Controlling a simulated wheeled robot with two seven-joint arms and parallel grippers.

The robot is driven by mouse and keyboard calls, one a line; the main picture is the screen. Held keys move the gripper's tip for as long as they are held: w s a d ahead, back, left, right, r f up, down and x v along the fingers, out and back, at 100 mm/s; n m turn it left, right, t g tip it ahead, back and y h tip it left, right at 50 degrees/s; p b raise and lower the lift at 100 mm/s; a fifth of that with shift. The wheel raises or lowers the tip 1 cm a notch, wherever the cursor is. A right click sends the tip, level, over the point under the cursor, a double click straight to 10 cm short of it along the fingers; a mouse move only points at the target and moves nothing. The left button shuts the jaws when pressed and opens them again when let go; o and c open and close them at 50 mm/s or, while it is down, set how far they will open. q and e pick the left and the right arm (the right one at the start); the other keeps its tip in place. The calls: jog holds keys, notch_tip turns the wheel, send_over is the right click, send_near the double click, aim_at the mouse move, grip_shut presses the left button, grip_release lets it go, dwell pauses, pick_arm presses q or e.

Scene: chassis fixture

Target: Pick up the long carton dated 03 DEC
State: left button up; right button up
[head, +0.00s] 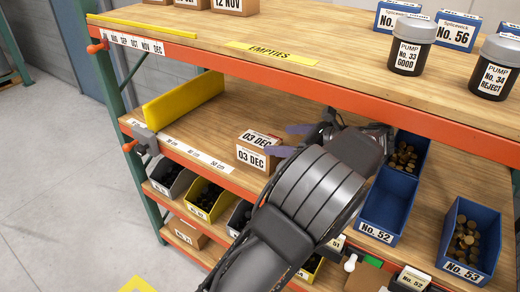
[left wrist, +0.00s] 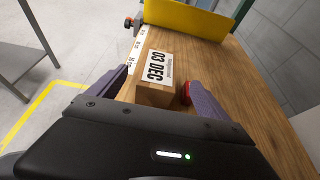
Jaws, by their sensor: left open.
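The brown carton dated 03 DEC (head: 250,157) lies on the wooden middle shelf near its front edge, with white labels on its top and front. In the left wrist view the carton (left wrist: 154,95) sits between and ahead of my purple fingers. My left gripper (head: 291,140) is at the carton's right end in the head view, partly hidden by my arm. In the left wrist view the gripper (left wrist: 155,88) is open, its fingers on either side of the carton. I cannot tell whether either finger touches it. My right gripper is not in view.
A yellow stop board (head: 184,100) stands at the shelf's left end, beside a clamp (head: 145,138). Blue bins (head: 383,205) stand right of my arm. The upper shelf (head: 300,40) overhangs behind, holding pump canisters (head: 412,45). The wood between board and carton is clear.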

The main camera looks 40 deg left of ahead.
aim_at(258, 140)
pick_arm(q)
jog(key=shift+a, duration=0.1)
jog(key=shift+b+x, duration=0.3)
jog(key=shift+x, duration=0.9)
jog(key=shift+f, duration=0.1)
jog(key=shift+x, duration=2.6)
jog(key=shift+s, duration=0.1)
jog(key=shift+c, duration=0.2)
grip_shut()
